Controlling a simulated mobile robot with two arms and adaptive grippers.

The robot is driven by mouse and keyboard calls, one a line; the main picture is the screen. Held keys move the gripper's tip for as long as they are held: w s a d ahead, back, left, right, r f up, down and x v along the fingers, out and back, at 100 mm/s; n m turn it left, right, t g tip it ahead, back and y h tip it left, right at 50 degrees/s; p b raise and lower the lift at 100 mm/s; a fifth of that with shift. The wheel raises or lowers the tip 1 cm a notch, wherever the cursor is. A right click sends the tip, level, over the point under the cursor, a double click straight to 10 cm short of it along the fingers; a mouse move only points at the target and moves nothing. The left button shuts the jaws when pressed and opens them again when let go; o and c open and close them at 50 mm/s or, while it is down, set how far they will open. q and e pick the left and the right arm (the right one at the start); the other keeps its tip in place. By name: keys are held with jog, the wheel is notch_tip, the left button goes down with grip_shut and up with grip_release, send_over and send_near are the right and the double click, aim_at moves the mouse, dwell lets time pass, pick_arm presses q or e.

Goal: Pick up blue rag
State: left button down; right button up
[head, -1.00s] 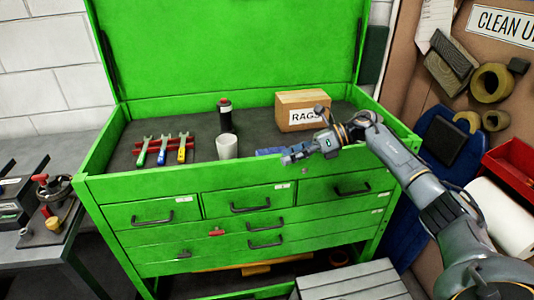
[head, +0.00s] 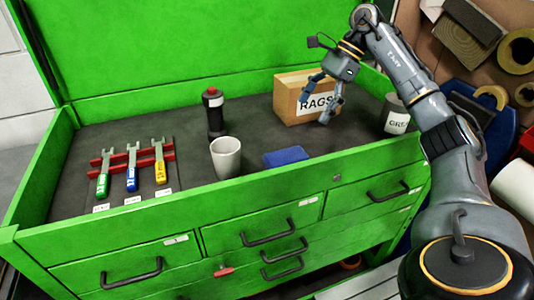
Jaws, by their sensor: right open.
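The blue rag (head: 286,157) lies folded flat on the dark top tray of the green tool chest (head: 230,193), just behind its front edge. My right gripper (head: 320,101) is open and empty, raised above the tray. It is up and to the right of the rag, in front of the cardboard box labelled RAGS (head: 291,103), part of which it covers. My left gripper does not show.
A white cup (head: 226,158) stands left of the rag, with a dark bottle (head: 214,117) behind it. Several wrenches (head: 131,169) rest in a red rack at the left. A grey labelled can (head: 396,114) stands at the right. The raised front edge borders the tray.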

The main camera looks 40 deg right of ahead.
send_near(288, 155)
jog(key=x, duration=0.3)
jog(key=shift+w+f, duration=0.15)
jog(key=shift+w, duration=0.15)
jog(key=shift+a+f, duration=0.1)
jog(key=shift+f, duration=0.1)
jog(key=shift+a+f, duration=0.55)
jog(key=shift+f, duration=0.05)
jog(key=shift+x, duration=1.2)
jog(key=shift+a+f, duration=0.4)
jog(key=shift+f, duration=0.05)
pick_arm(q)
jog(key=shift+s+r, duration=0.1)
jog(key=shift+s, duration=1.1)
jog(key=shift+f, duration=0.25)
pick_arm(e)
jog(key=shift+f, duration=0.3)
